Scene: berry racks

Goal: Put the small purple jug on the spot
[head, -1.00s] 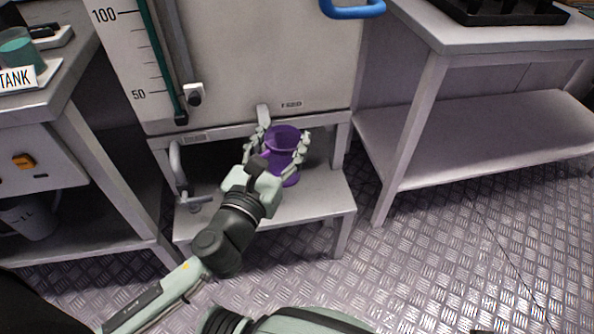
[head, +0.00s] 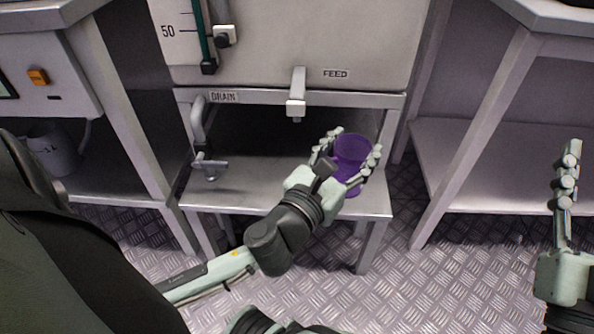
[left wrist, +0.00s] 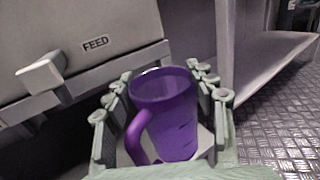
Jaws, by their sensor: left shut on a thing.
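The small purple jug (head: 352,150) is a translucent, upright cup with a handle. My left gripper (head: 357,142) is shut around it, with fingers on both sides. In the left wrist view the jug (left wrist: 165,110) stands between the fingers, its handle towards the camera and its inside looking empty. The jug is at the right end of the low metal shelf (head: 255,180), right of and nearer than the feed spout (head: 298,95). I cannot tell whether its base touches the shelf. My right gripper (head: 564,215) is partly in view at the right edge, apparently empty. I cannot make out a marked spot.
The tank (head: 290,40) stands above the shelf. A drain tap (head: 208,165) sticks out at the left. A grey jug (head: 52,150) is under the left bench. The right bench has a wide, bare lower shelf (head: 480,165). Metal floor (head: 450,285) lies in front.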

